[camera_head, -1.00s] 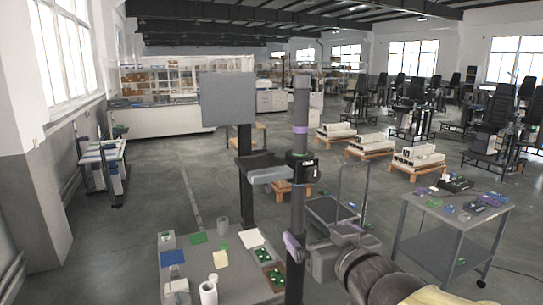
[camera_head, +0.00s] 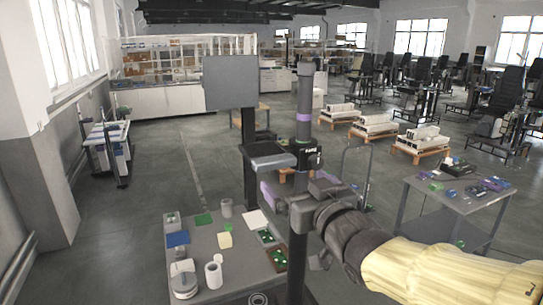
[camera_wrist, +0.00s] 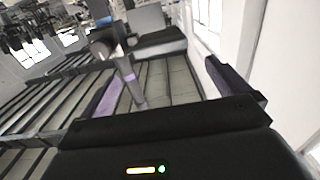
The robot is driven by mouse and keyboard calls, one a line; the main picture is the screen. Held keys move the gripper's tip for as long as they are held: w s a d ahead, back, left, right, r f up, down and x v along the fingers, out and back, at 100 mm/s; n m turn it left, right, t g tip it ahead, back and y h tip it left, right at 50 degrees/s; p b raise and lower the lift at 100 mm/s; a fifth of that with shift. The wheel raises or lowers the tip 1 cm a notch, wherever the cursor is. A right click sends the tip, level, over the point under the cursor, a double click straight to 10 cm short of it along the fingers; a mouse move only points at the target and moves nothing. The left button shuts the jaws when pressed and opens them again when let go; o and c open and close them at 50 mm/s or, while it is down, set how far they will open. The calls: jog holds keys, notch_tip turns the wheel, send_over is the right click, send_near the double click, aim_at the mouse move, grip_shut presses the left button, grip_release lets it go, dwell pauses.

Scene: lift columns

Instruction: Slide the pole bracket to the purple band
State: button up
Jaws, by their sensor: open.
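The dark grey pole (camera_head: 304,90) stands upright in the middle of the head view, with a purple band (camera_head: 303,117) around its upper part. The black pole bracket (camera_head: 308,154) sits on the pole a little below the band, apart from it. My gripper (camera_head: 287,192) is open just below the bracket, with its purple-padded fingers near the pole. In the wrist view my open gripper (camera_wrist: 168,92) points upward. The bracket (camera_wrist: 104,42) and the purple band (camera_wrist: 129,77) are ahead, toward the left finger. Contact with the bracket cannot be told.
A second column left of the pole carries a grey panel (camera_head: 231,82), and a dark shelf (camera_head: 267,156) is beside the bracket. A low grey table (camera_head: 232,270) with cups and small blocks stands below. A cart (camera_head: 455,212) with parts is at the right.

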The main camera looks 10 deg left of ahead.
aim_at(272, 156)
jog(key=p+x, duration=0.5)
jog(key=x, duration=0.8)
jog(key=shift+p, duration=0.35)
